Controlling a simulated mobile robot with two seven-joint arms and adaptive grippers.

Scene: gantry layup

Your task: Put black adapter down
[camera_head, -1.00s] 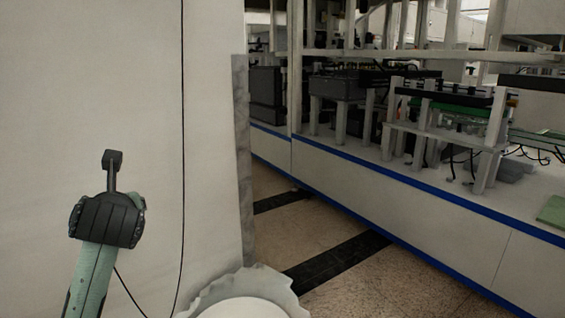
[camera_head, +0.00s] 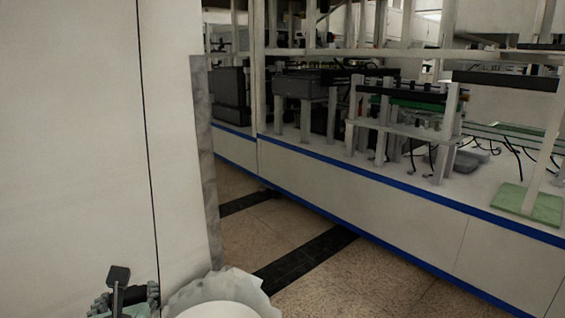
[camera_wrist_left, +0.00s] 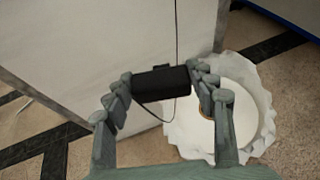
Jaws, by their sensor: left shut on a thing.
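My left gripper (camera_head: 124,300) is low at the left of the head view, cut off by the bottom edge. In the left wrist view (camera_wrist_left: 162,78) its fingers are shut on the black adapter (camera_wrist_left: 162,84), one on each side. The adapter is a dark box with a thin cable rising from it and looping below. In the head view the upper black part of the adapter (camera_head: 118,277) shows above the fingers; the rest is hidden or cut off. My right gripper is not in view.
A white bin with a crumpled liner (camera_head: 220,290) stands beside my left gripper; it also shows below and right of the adapter in the wrist view (camera_wrist_left: 255,85). A white panel (camera_head: 70,130) fills the left. A workbench (camera_head: 360,195) with equipment stands right, across open floor.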

